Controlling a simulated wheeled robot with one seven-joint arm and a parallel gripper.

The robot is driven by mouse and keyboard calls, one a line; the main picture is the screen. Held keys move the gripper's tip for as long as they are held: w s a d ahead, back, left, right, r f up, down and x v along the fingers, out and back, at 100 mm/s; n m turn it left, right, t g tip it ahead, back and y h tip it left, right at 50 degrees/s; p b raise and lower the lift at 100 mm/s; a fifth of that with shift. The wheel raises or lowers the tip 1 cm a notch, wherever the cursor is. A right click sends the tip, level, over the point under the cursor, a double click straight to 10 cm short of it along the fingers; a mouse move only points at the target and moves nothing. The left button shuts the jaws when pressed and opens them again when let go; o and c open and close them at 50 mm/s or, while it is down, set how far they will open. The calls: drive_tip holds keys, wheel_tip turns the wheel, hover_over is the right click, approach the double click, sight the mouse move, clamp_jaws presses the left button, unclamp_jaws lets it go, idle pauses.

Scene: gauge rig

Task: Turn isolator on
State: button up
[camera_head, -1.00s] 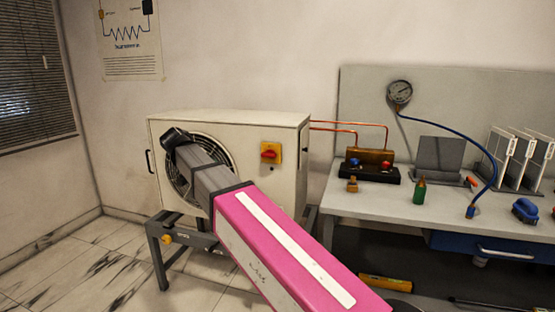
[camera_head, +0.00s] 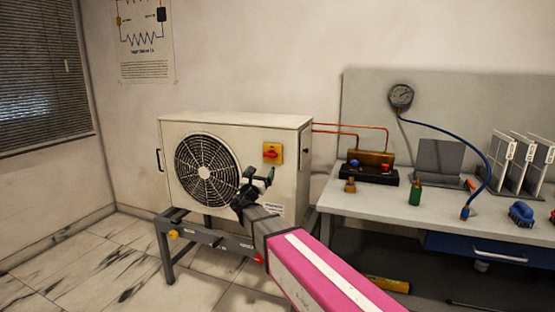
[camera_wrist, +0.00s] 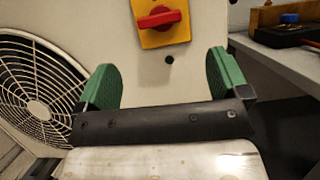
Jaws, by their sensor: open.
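The isolator is a red rotary knob on a yellow plate (camera_head: 272,153), on the front of the white condenser unit (camera_head: 290,195), right of the fan grille. In the wrist view the red knob (camera_wrist: 159,19) lies roughly horizontal, its left end slightly lower, on the yellow plate. My gripper (camera_head: 258,177) is in front of the unit, below and a little left of the isolator. In the wrist view its green fingers (camera_wrist: 164,82) are wide apart and empty, with the isolator beyond and above the gap. Nothing hides the knob.
The fan grille (camera_head: 207,170) is left of my gripper. Copper pipes (camera_head: 350,127) run from the unit to a manifold on the grey bench (camera_head: 400,203) at right.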

sight(271, 155)
drive_tip(key=shift+n, duration=0.3)
drive_tip(key=x, duration=1)
drive_tip(key=shift+w+d+r, duration=0.1)
drive_tip(key=shift+w, duration=0.25)
drive_tip(key=c, duration=0.9)
